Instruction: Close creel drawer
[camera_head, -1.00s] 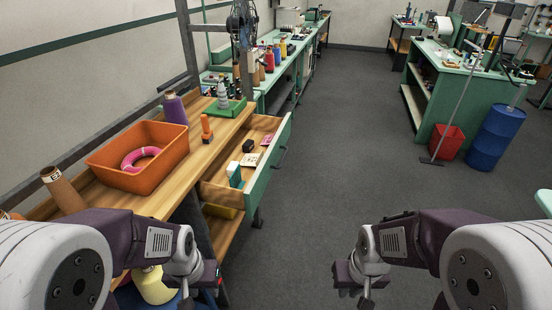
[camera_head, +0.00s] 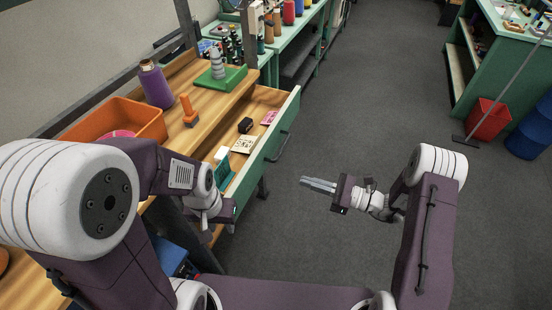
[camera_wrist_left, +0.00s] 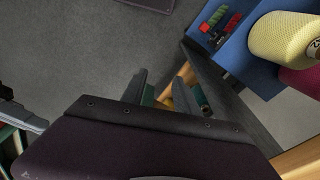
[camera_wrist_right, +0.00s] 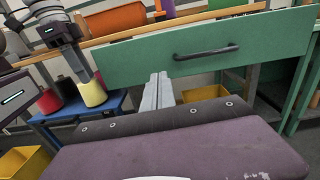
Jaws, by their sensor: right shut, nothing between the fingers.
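The creel drawer (camera_head: 272,142) stands pulled out of the wooden bench, its green front facing the aisle. Inside are a pink item, a black item, a card and a teal-and-white box. Its dark bar handle (camera_head: 280,149) also shows in the right wrist view (camera_wrist_right: 205,52), just beyond my right fingertips. My right gripper (camera_head: 318,184) is shut and empty, pointing left towards the drawer front, apart from it in the head view. My left gripper (camera_head: 228,212) is low by the drawer's near end; in the left wrist view its fingers (camera_wrist_left: 160,88) stand apart with nothing between them.
The bench holds an orange bin (camera_head: 118,118), a purple cone (camera_head: 155,85) and a green tray (camera_head: 222,78). A blue trolley (camera_wrist_right: 75,116) with a yellow cone (camera_wrist_right: 92,92) stands below. The grey floor (camera_head: 350,110) right of the drawer is open.

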